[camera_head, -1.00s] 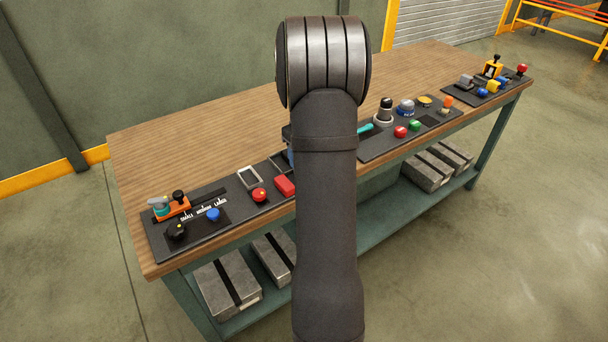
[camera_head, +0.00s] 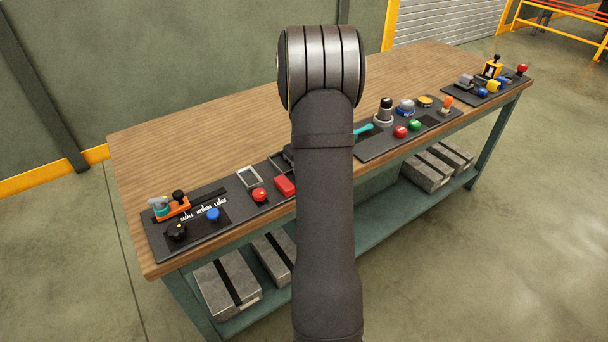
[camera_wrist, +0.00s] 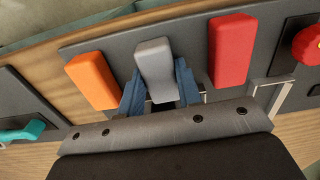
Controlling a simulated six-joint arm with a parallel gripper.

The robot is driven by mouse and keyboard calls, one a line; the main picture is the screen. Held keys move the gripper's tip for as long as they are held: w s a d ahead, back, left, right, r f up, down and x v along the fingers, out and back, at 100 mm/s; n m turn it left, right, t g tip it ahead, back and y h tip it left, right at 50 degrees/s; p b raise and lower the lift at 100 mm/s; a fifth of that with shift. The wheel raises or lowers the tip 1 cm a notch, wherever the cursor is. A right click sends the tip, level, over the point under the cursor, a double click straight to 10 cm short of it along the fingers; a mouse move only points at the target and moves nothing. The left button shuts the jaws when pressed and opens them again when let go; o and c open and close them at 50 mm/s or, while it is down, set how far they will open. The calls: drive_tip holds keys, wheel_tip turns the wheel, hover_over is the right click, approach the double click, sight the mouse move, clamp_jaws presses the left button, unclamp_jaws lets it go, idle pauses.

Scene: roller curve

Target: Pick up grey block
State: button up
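The grey block (camera_wrist: 155,65) stands between the orange block and the red block in the wrist view. My gripper (camera_wrist: 160,80) has its two blue fingers on either side of the grey block, close to its sides. Whether both fingers press on it is not clear, and the block's lower end is partly hidden by the gripper. In the head view my arm hides the grey block and almost all of the gripper.
The orange block (camera_wrist: 92,80) is close on the left and the red block (camera_wrist: 231,50) close on the right. A red knob (camera_wrist: 309,45) and a metal frame (camera_wrist: 272,90) lie further right. The wooden table (camera_head: 220,120) behind the panels is clear.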

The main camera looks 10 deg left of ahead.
drive_tip(key=shift+c, duration=0.6)
drive_tip(key=shift+r, duration=0.1)
wheel_tip(320, 180, up, 4)
drive_tip(key=shift+r, duration=0.1)
drive_tip(key=s+d+r, duration=0.3)
drive_tip(key=d+r, duration=0.3)
drive_tip(key=d, duration=0.4)
drive_tip(key=a+f, duration=0.3)
drive_tip(key=a, duration=2.3)
drive_tip(key=shift+m, duration=0.3)
drive_tip(key=shift+s+a+f, duration=0.1)
drive_tip(key=shift+s+f, duration=0.1)
drive_tip(key=shift+f, duration=1.4)
drive_tip(key=shift+s+f, duration=0.15)
drive_tip(key=shift+f, duration=1.55)
